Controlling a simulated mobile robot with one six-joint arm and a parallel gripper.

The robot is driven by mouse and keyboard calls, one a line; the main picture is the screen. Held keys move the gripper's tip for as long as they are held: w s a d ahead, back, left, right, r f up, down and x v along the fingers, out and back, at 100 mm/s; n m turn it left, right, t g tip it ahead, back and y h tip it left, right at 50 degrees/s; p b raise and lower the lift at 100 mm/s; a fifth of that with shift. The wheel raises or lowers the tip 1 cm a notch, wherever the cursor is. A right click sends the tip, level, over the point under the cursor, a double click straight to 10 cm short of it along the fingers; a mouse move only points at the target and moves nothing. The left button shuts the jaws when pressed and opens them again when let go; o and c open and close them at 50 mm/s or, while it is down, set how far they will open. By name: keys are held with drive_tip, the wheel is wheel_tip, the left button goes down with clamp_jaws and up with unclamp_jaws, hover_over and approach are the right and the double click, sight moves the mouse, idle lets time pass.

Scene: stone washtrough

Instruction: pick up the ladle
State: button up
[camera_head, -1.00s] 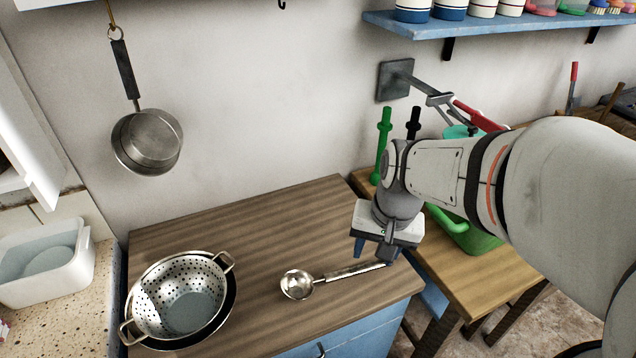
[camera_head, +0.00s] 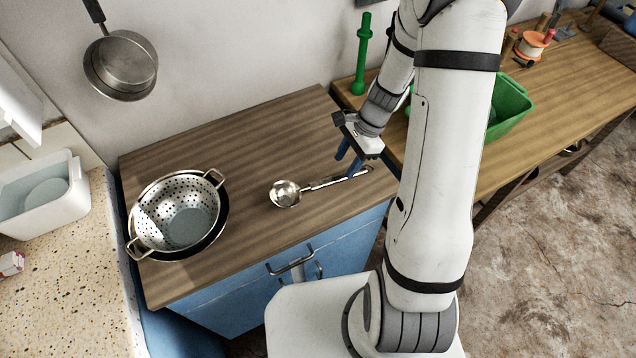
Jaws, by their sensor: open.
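The ladle (camera_head: 287,193) is a shiny metal scoop with a long handle. It lies on the brown wooden top of the blue cabinet, bowl to the left and handle pointing right. My gripper (camera_head: 348,168) is open and empty. Its two blue fingers point down at the right part of the handle, close to it. I cannot tell whether the fingers touch the handle or stand just above it.
A metal colander (camera_head: 178,212) sits in a dark bowl left of the ladle. A saucepan (camera_head: 122,66) hangs on the wall. A green crate (camera_head: 509,106) stands on the wooden bench (camera_head: 570,75) to the right. The countertop (camera_head: 240,135) behind the ladle is clear.

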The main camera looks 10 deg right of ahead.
sight(338, 177)
drive_tip(key=x, duration=0.5)
drive_tip(key=shift+d, duration=0.1)
drive_tip(key=shift+c, duration=0.4)
clamp_jaws()
